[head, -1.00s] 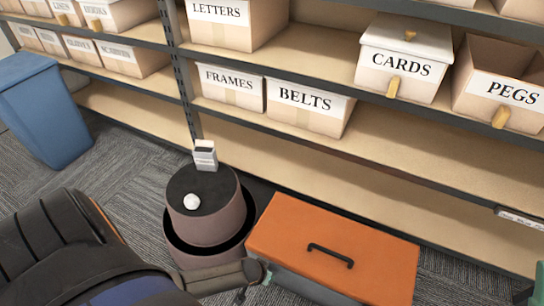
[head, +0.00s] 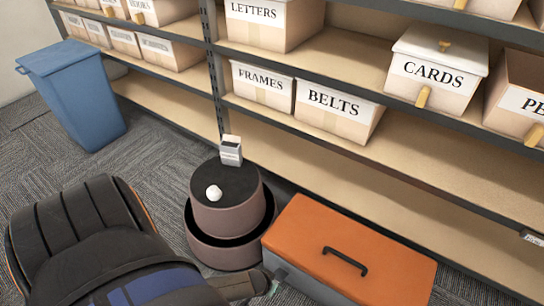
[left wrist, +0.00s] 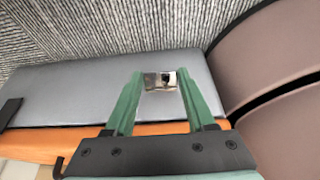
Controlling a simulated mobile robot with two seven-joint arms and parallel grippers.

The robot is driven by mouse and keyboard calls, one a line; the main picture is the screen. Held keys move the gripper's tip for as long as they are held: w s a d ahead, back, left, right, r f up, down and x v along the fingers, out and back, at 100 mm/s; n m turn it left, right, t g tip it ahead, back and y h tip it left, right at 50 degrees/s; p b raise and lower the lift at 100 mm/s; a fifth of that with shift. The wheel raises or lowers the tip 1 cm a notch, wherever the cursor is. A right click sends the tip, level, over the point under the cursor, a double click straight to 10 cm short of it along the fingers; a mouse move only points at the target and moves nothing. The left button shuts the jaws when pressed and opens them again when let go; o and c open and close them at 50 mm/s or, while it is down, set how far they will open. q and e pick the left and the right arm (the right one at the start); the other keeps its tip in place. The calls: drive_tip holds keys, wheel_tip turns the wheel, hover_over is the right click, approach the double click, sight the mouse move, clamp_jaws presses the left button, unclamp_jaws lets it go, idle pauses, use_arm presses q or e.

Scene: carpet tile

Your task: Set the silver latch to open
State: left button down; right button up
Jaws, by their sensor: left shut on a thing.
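The toolbox has an orange lid (head: 345,245) with a black handle (head: 345,261) and a grey body. It stands on the carpet in front of the shelves. The silver latch (left wrist: 159,80) is on the grey side of the toolbox (left wrist: 75,90) in the left wrist view. My left gripper (left wrist: 161,77) has green fingers and is shut on the latch, with one fingertip on each side. In the head view my left gripper (head: 272,286) is at the toolbox's near left corner, and the latch is hidden there. My right gripper is not in view.
A blue bin (head: 75,95) is at left. Shelves with labelled boxes (head: 337,111) run behind.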

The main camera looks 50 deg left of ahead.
use_arm(q)
drive_tip(key=shift+s+d+f, duration=0.3)
drive_tip(key=shift+s+f, duration=0.1)
drive_tip(key=shift+s, duration=0.25)
drive_tip(key=c, duration=0.6)
unclamp_jaws()
drive_tip(key=o, duration=0.4)
drive_tip(key=shift+w+a+r, duration=0.15)
drive_tip(key=shift+w, duration=0.1)
drive_tip(key=shift+c, duration=0.2)
drive_tip(key=shift+w+r, duration=0.1)
drive_tip(key=shift+r, duration=0.05)
